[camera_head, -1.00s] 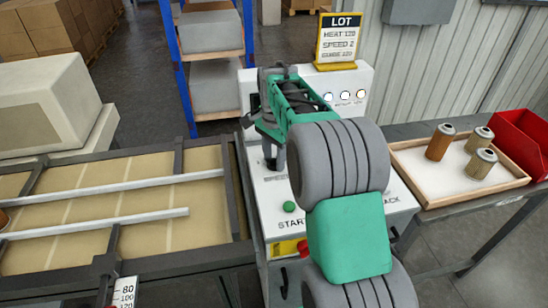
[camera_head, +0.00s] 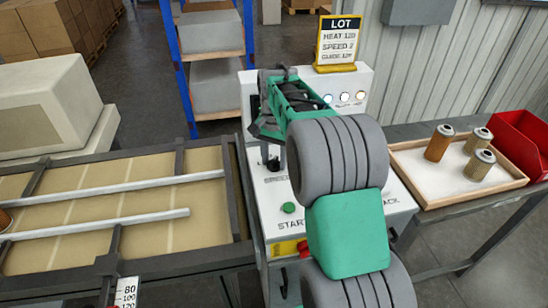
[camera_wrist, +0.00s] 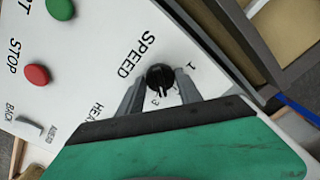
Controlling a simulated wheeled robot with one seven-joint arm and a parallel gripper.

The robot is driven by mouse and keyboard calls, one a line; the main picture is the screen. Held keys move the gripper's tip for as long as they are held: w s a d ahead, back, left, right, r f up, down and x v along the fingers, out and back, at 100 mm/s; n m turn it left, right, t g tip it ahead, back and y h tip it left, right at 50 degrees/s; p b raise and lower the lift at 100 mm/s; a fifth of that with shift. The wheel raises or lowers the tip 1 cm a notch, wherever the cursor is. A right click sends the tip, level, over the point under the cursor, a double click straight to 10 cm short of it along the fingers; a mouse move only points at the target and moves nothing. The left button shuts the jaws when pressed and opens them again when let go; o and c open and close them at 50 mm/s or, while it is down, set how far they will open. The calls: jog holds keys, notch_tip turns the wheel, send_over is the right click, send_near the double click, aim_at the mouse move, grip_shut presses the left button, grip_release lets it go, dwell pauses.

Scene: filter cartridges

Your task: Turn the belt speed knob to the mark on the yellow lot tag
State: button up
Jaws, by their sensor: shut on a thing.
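The black speed knob (camera_wrist: 160,76) sits on the white panel beside the word SPEED in the wrist view. My gripper (camera_wrist: 159,88) is shut on it, one finger on each side. A light pointer line on the knob faces the lower edge of the picture, towards the gripper. The marks 1 and 3 show near the knob; the mark 2 is not clear. In the head view my gripper (camera_head: 271,162) is at the panel and my arm hides much of it. The yellow lot tag (camera_head: 338,43) stands on top of the machine and reads SPEED 2.
A green start button (camera_head: 289,208) and a red stop button (camera_wrist: 37,75) are on the same panel. The belt (camera_head: 120,215) with its rails lies to the left. A tray (camera_head: 436,205) with three cartridges and a red bin (camera_head: 521,140) stand to the right.

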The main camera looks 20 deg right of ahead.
aim_at(274, 160)
jog(key=n, duration=0.3)
jog(key=shift+r+n, duration=0.1)
jog(key=shift+n, duration=0.2)
jog(key=shift+n+p, duration=0.45)
jog(key=shift+n, duration=1.35)
jog(key=o, duration=1.4)
notch_tip(274, 160, up, 8)
jog(key=shift+f+b, duration=0.15)
jog(key=shift+b, duration=0.2)
